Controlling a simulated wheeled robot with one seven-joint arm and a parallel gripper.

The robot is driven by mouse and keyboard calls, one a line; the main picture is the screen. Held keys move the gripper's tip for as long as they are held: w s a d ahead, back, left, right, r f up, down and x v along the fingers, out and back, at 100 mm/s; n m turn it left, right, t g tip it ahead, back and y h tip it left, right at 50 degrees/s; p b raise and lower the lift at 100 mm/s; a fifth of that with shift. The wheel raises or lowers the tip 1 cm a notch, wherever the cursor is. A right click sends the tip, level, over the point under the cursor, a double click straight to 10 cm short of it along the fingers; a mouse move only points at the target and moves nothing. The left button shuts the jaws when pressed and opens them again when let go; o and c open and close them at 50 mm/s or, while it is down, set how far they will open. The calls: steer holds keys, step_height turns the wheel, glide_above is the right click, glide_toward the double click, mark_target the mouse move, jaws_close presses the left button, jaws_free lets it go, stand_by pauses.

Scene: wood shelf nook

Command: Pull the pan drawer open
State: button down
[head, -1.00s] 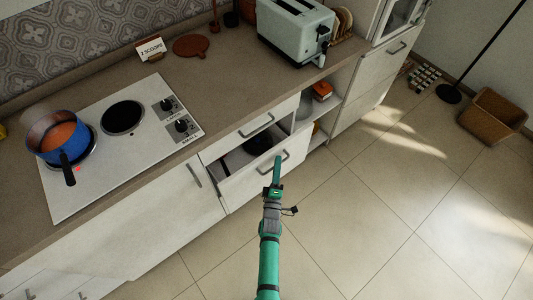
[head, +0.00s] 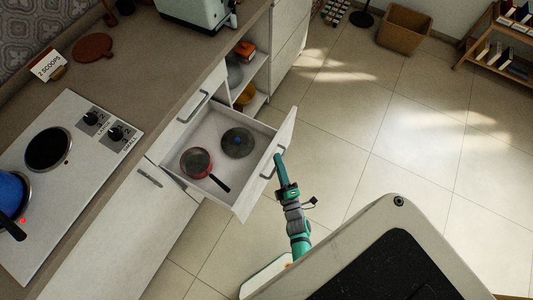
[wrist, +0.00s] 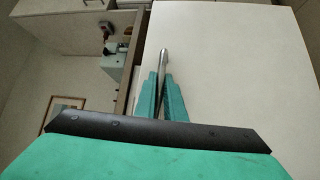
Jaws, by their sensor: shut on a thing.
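The pan drawer (head: 236,198) stands pulled well out below the counter in the head view. Inside it lie a red-rimmed pan (head: 196,162) with a dark handle and a dark round lid or pan (head: 238,142) with a blue centre. My gripper (head: 279,160) is at the drawer's front and is shut on the drawer handle (head: 269,168). In the wrist view, my green fingers (wrist: 163,90) close around the metal handle bar (wrist: 163,58) in front of the pale drawer face. The exact contact is partly hidden by the fingers.
A closed drawer (head: 206,92) sits above the pan drawer. A hob (head: 72,150) with a blue pot (head: 10,192) is on the counter (head: 150,90). Open shelves (head: 256,75) are beyond the drawer. The tiled floor (head: 380,120) to the right is clear up to a wicker basket (head: 404,28).

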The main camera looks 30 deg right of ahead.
steer(key=shift+s+d, duration=0.55)
steer(key=shift+d, duration=0.05)
steer(key=c, duration=2.1)
jaws_free()
steer(key=shift+a, duration=0.1)
steer(key=shift+a, duration=0.1)
steer(key=v, duration=1)
steer(key=shift+s+a+f, duration=0.1)
steer(key=shift+s+a, duration=0.05)
steer(key=shift+s, duration=0.2)
